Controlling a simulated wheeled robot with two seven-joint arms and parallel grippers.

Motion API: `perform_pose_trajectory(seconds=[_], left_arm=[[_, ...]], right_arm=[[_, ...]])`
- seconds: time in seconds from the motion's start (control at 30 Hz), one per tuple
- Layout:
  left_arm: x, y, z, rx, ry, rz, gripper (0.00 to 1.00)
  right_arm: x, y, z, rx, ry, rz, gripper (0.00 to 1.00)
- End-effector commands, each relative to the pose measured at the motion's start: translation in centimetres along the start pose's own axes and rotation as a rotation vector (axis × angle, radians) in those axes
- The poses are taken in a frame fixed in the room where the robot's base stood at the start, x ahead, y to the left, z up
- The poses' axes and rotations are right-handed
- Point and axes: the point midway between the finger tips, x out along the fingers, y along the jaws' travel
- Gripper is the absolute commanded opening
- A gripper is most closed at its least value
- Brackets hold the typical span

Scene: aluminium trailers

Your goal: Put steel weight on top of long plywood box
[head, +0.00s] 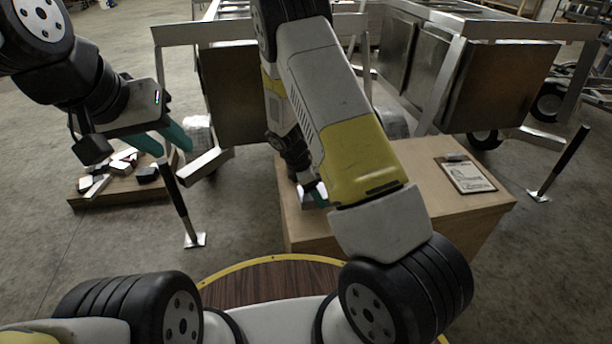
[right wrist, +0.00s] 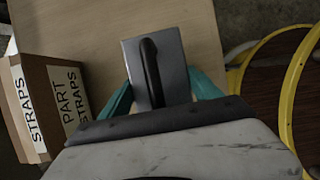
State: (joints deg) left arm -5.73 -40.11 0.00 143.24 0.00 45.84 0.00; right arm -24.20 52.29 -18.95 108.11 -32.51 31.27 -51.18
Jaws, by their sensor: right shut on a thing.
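The steel weight (right wrist: 176,62) is a grey block with a black bar handle, seen in the right wrist view. My right gripper (right wrist: 160,88) has its teal fingers on both sides of it and is shut on it. A pale plywood top lies beneath; I cannot tell whether the weight touches it. In the head view, a large plywood box (head: 425,200) stands at centre right, and my right gripper (head: 312,195) is over its left part, mostly hidden by my arm. My left gripper (head: 170,145) is open and empty at the left.
A box labelled STRAPS (right wrist: 50,95) is left of the weight in the right wrist view. A clipboard (head: 465,175) lies on the plywood box. Several small pieces lie on a low wooden platform (head: 130,193). Posts (head: 178,205) and metal trailers (head: 235,80) stand around.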

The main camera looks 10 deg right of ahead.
Motion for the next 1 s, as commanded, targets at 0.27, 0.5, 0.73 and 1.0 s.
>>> perform_pose_trajectory(seconds=[0.27,0.5,0.73,1.0], left_arm=[[0.0,0.0,0.0,0.0,0.0,0.0,0.36],[0.0,0.0,0.0,0.0,0.0,0.0,0.36],[0.0,0.0,0.0,0.0,0.0,0.0,0.36],[0.0,0.0,0.0,0.0,0.0,0.0,0.36]], right_arm=[[2.9,0.4,-0.9,0.001,-0.001,0.002,0.0],[3.2,0.4,-1.0,0.003,-0.001,0.003,0.0],[3.6,0.3,-1.2,0.002,0.0,0.0,0.75],[3.6,0.3,-1.2,0.002,0.0,0.0,0.94]])
